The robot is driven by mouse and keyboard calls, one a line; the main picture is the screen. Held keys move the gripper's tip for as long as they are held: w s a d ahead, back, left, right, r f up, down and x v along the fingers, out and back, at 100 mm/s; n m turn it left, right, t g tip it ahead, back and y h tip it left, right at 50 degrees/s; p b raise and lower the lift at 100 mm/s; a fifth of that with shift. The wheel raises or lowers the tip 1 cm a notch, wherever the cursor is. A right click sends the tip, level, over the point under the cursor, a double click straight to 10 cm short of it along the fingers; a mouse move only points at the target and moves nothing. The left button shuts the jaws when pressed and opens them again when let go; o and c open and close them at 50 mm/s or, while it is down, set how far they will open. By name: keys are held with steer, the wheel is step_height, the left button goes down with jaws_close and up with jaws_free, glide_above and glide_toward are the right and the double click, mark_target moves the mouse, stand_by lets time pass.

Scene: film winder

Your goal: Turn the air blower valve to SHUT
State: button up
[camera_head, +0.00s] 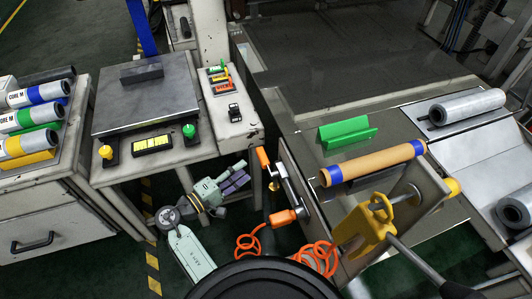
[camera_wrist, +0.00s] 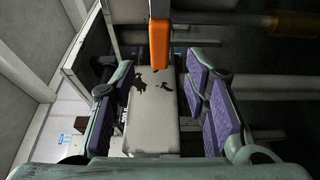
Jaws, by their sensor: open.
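An orange handle (camera_head: 262,157) shows just right of the control cabinet, beside a silver crank arm. I cannot tell whether it belongs to the air blower valve, and no SHUT marking is readable. A small brass-coloured part (camera_head: 274,185) sits below it. My gripper (camera_head: 237,179) is open and empty, left of these parts, its purple pads pointing right. In the wrist view, my open gripper (camera_wrist: 162,108) has a worn white surface between and beyond its fingers. An orange piece (camera_wrist: 160,45) shows above that surface, not between the pads.
Orange coiled hoses (camera_head: 318,252) hang low in front. The control cabinet (camera_head: 232,115) stands behind my gripper. An orange roll (camera_head: 372,164), a green block (camera_head: 346,133) and a yellow clamp (camera_head: 375,228) are to the right.

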mark_target(259, 159)
steer(key=p+x, duration=0.1)
steer(key=x, duration=0.8)
steer(key=shift+w+d, duration=0.15)
jaws_close()
stand_by(0.5)
